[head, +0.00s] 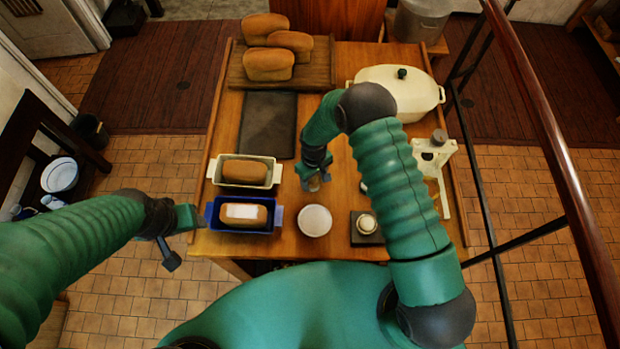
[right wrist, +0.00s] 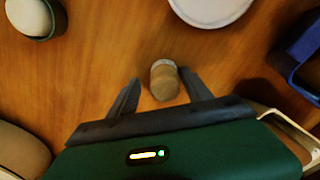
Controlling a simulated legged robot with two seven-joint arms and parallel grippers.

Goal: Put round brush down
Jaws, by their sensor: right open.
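In the right wrist view the brush (right wrist: 164,82) sits between the fingertips of my right gripper (right wrist: 158,90), with wood visible on both sides. My right gripper (head: 315,175) is open around it, and the fingers look clear of it. My left gripper (head: 198,217) is off the table's left edge, away from the brush, and its finger opening is not clear.
A white round dish (head: 314,221), a blue loaf tin (head: 270,231) and a cream loaf tin (head: 273,175) stand near the brush. A small pale round item (head: 366,223) sits on a dark square to the right. A lidded cream pot (head: 420,94) and a dark board (head: 268,125) lie farther back.

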